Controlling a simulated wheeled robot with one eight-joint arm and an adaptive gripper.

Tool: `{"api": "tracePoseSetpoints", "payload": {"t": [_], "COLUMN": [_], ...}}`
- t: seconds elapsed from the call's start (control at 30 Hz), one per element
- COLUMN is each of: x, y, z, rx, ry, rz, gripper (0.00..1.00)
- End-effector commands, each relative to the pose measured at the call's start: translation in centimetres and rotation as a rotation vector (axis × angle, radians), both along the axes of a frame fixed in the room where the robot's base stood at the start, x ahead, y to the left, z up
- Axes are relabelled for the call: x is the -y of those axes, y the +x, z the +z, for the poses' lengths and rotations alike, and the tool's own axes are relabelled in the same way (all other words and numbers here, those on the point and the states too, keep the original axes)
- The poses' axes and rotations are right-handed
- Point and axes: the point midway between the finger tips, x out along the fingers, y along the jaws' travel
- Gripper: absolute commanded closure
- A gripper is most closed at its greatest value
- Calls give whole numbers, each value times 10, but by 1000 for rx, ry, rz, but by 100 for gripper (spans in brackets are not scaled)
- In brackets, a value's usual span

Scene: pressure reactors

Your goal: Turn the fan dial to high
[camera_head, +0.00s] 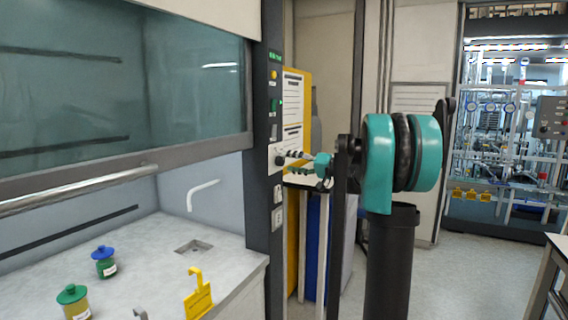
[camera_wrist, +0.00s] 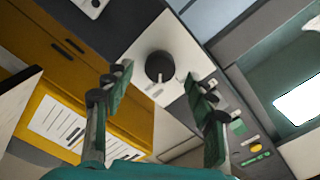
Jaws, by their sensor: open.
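The fan dial (camera_wrist: 159,64) is a round black knob on a pale panel in the wrist view, with a light mark near its lower side. In the head view the dial (camera_head: 280,160) is small, on the dark post at the fume hood's right edge. My gripper (camera_wrist: 158,78) is open in the wrist view, with one finger to each side below the dial and nothing between them. In the head view my teal gripper (camera_head: 300,160) points at the panel from the right, close to the dial. I cannot tell whether the fingers touch the dial.
The fume hood (camera_head: 120,80) with its sash handle (camera_head: 80,190) is at the left. A green-capped bottle (camera_head: 73,300), a blue-capped bottle (camera_head: 105,262) and a yellow holder (camera_head: 197,295) stand on its worktop. A yellow cabinet (camera_head: 294,120) stands behind the post.

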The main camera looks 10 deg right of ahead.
Motion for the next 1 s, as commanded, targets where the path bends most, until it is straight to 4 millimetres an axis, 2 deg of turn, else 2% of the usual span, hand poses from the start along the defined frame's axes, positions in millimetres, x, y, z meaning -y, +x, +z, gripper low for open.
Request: {"api": "tracePoseSetpoints", "payload": {"t": [0.2,0.6,1.0], "x": [-21,-26,-25], "y": [15,19,18], "z": [0,0,0], "rx": [0,0,0], "ry": [0,0,-1], "rz": [1,0,-1], "gripper": [44,44,93]}}
